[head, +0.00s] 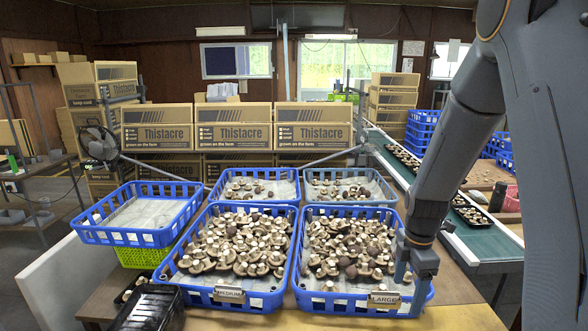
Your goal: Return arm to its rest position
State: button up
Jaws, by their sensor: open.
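My arm (461,130) comes down from the upper right of the head view. My gripper (412,284) points downward at the front right corner of the blue crate labelled LARGE (335,301). Its fingers are apart, and I see nothing held between them. It overlaps the crate's edge in the picture; I cannot tell whether it touches. The LARGE crate is full of brown and pale mushrooms (345,243).
A blue MEDIUM crate (199,293) of mushrooms stands left of it, with smaller crates (318,175) behind. An empty blue crate (136,236) sits at left over a green one (142,257). Black trays (147,308) lie front left. A green conveyor (478,238) runs along the right.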

jog(key=s+a+m+t+b, duration=0.1)
jog(key=s+a+m+b, duration=0.7)
jog(key=s+m, duration=0.6)
jog(key=a+m, duration=0.1)
jog(key=m, duration=0.3)
jog(key=shift+a+f+m+b, duration=0.35)
jog(key=shift+a+m+b, duration=0.05)
